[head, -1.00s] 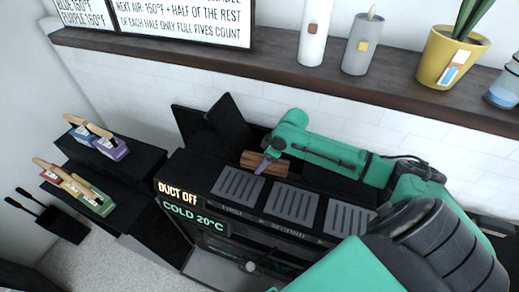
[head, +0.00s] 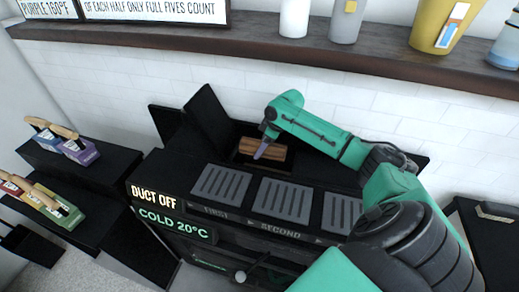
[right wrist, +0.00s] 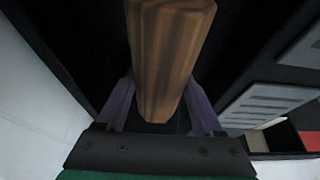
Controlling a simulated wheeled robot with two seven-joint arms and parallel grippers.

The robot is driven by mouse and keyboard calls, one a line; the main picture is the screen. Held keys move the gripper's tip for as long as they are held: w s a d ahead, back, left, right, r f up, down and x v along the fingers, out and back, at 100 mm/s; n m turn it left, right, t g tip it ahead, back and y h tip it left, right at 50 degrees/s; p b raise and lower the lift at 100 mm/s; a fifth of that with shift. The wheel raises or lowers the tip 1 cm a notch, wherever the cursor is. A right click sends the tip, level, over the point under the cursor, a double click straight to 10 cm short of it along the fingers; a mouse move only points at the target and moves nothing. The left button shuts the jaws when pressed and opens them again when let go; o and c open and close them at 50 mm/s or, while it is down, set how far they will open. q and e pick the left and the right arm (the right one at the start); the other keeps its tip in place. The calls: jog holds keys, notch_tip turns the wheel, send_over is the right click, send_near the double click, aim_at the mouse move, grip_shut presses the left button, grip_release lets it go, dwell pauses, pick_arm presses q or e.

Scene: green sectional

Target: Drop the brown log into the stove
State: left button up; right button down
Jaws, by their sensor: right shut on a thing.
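The brown log (head: 274,152) is at the open top hatch of the black stove (head: 178,172), behind the row of grates. In the right wrist view the log (right wrist: 170,50) runs up the picture between the purple fingers. My right gripper (head: 262,153) is shut on the log, with one purple finger showing on its near side; the gripper also shows in the right wrist view (right wrist: 160,108). Whether the log touches the hatch edge, I cannot tell. The stove front reads "DUCT OFF" and "COLD 20°C". My left gripper is not in view.
The black hatch lid (head: 207,122) stands raised left of the opening. A wooden shelf (head: 300,42) with a yellow pot (head: 430,28) and cylinders runs above. Black steps (head: 110,170) at left hold coloured, wooden-handled items. Grey grates (head: 280,200) line the stove top.

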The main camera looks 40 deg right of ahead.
grip_release()
jog(key=shift+f, duration=0.1)
jog(key=v, duration=0.7)
jog(key=shift+s+r+b, duration=0.2)
jog(key=shift+r+b, duration=0.1)
jog(key=shift+b, duration=0.05)
jog(key=shift+f, duration=0.1)
dwell(0.5)
